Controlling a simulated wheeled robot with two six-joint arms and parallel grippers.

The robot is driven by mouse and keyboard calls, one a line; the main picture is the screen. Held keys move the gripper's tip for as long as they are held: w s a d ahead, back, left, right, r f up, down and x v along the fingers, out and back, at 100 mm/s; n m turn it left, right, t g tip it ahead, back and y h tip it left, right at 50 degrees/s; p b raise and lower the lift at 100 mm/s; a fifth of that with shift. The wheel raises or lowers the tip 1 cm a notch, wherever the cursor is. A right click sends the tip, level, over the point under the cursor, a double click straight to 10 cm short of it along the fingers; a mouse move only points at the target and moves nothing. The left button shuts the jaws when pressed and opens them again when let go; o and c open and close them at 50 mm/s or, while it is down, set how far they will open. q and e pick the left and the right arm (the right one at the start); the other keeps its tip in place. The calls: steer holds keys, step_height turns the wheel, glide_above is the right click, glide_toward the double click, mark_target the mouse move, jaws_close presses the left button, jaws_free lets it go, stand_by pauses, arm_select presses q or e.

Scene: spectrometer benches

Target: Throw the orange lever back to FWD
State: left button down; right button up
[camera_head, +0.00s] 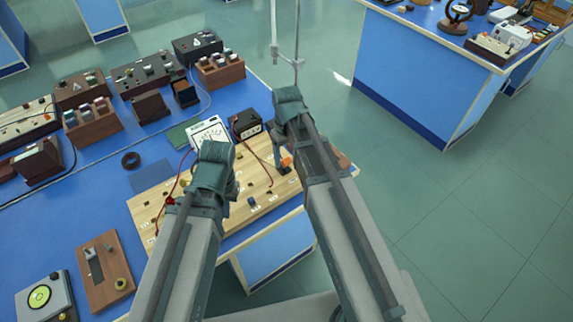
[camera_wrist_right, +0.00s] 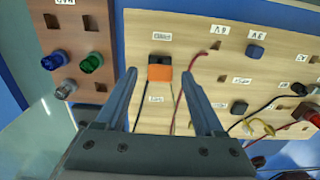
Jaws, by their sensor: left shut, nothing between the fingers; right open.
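The orange lever (camera_head: 286,162) is on the light wooden board (camera_head: 150,211), near its right end. In the right wrist view the orange lever (camera_wrist_right: 160,73) shows as an orange block against a black base, between two small labels I cannot read clearly. My right gripper (camera_wrist_right: 160,78) is open, with one finger on each side of the lever in that view; I cannot tell whether either finger touches it. In the head view my right gripper (camera_head: 281,152) is partly hidden by its own wrist. My left gripper (camera_head: 232,192) is shut and empty above the board's middle.
A white meter (camera_head: 210,130) and a black box (camera_head: 245,123) stand behind the board. Red and black wires cross the board near the lever. A brown panel with green and blue knobs (camera_wrist_right: 91,63) is beside it. Other wooden blocks fill the blue bench's left.

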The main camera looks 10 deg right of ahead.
arm_select(q)
steer(key=shift+f, duration=0.5)
arm_select(e)
steer(key=shift+f, duration=0.5)
steer(key=shift+c, duration=0.3)
jaws_close()
steer(key=shift+s+d, duration=0.1)
steer(key=shift+s, duration=0.25)
arm_select(q)
steer(key=shift+f+b, duration=0.15)
steer(key=shift+b, duration=0.2)
arm_select(e)
steer(key=shift+s+d+f+t, duration=0.1)
steer(key=shift+s+t, duration=0.05)
steer(key=shift+t, duration=0.45)
steer(key=shift+y, duration=0.3)
